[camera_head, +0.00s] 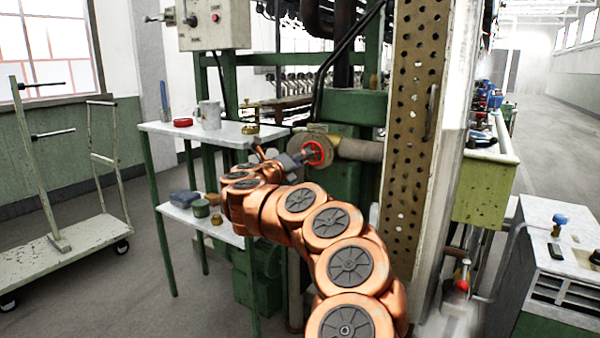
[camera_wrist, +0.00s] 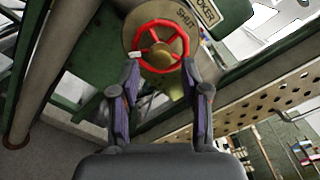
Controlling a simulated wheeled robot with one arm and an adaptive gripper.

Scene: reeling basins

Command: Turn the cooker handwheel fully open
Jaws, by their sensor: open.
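The cooker handwheel is a small red spoked wheel (camera_head: 317,153) in front of a round tan plate (camera_head: 299,146) on the green machine. It also shows in the wrist view (camera_wrist: 160,46), at the top middle, with a white mark on its left rim. In the head view my arm and gripper partly cover the wheel's surroundings.
A pale side table (camera_head: 235,134) with a mug (camera_head: 209,115) and a red round item (camera_head: 182,122) stands left of my arm. A perforated tan column (camera_head: 412,130) rises close on the right. A trolley (camera_head: 70,240) stands far left. Open floor lies between.

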